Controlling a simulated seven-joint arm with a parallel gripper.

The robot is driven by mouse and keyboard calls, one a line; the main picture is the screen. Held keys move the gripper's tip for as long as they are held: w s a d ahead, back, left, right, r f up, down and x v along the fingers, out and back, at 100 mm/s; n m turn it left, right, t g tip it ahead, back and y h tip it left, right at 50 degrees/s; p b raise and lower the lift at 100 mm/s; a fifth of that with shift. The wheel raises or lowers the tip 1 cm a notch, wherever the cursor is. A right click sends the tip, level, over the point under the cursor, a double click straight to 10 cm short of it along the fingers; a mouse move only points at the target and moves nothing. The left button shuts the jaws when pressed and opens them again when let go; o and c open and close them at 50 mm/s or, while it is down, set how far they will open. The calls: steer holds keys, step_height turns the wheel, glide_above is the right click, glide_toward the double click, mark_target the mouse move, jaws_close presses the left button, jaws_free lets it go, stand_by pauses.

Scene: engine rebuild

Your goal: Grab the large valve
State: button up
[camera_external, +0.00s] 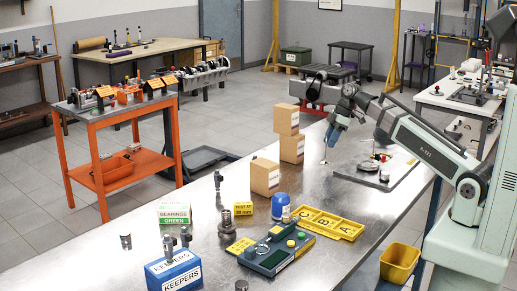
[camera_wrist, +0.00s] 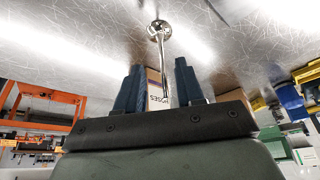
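A shiny metal valve (camera_external: 325,156) is below my gripper on the steel bench, head down and stem up. In the wrist view the valve (camera_wrist: 160,28) shows its round head far from the fingers, with its thin stem running toward them. My gripper (camera_external: 334,133) points down above the bench. In the wrist view its two dark blue fingers (camera_wrist: 158,80) stand apart, with the stem's end between them, nearer the right finger, and a visible gap on each side. Whether the head touches the bench is hard to tell.
Stacked cardboard boxes (camera_external: 291,149) stand left of my gripper, with another box (camera_external: 265,178) nearer. A grey mat (camera_external: 350,172) with small round parts lies to the right. A yellow A-B-C tray (camera_external: 335,223), a blue cylinder (camera_external: 280,207) and a green device (camera_external: 270,252) are nearer the front.

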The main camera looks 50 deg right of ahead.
mark_target(325, 160)
steer(key=shift+x, duration=2.6)
steer(key=shift+a, duration=0.1)
steer(key=shift+s, duration=0.1)
steer(key=shift+c, duration=0.2)
jaws_close()
